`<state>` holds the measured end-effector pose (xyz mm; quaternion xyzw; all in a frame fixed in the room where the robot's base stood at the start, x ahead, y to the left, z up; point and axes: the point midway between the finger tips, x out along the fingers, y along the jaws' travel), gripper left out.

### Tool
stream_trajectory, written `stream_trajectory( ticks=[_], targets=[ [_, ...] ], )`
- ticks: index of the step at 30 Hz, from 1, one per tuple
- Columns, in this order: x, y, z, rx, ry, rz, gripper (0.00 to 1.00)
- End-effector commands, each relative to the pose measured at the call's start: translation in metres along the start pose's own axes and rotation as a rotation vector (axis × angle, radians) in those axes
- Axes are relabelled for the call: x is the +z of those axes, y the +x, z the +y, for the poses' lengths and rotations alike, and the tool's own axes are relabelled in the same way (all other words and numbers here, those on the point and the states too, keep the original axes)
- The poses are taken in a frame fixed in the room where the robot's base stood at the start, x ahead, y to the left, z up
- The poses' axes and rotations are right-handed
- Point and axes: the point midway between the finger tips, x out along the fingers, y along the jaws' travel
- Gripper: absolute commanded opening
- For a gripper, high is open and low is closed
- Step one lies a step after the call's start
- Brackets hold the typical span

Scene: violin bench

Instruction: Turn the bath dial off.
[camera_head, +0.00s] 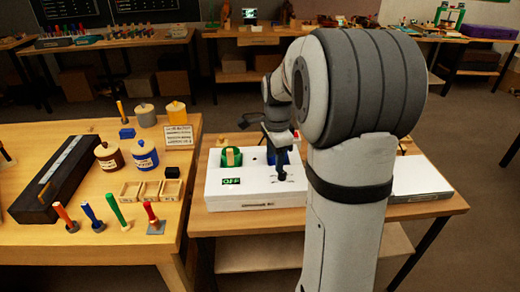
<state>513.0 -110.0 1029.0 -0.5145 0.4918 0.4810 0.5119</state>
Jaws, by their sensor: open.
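The bath is a white box unit (240,196) on the wooden bench to the right of the long table. A small green display (231,181) on its front left seems to read OFF. My gripper (281,174) points down at the right part of the unit, over small dark markings. The gripper is open. The dial is not clearly visible there, and I cannot tell whether the fingers touch it.
The left table (60,235) holds jars, small wooden trays (150,190), coloured-handled tools and a long black case (55,185). A white flat box (418,180) lies right of my arm. Benches with clutter stand at the back. My arm hides the bench's middle.

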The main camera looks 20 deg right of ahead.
Motion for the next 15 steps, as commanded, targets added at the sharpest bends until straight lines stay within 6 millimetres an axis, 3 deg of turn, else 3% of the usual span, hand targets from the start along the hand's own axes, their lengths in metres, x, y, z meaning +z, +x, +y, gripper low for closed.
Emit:
stream_trajectory(
  ticks=[3, 6, 15],
  targets=[
    [-0.027, 0.021, -0.029, 0.032, 0.256, -0.002, 0.48],
    [-0.042, 0.033, -0.042, 0.047, 0.408, -0.001, 0.48],
    [-0.054, 0.061, -0.051, 0.061, 0.535, 0.002, 0.48]
  ],
)
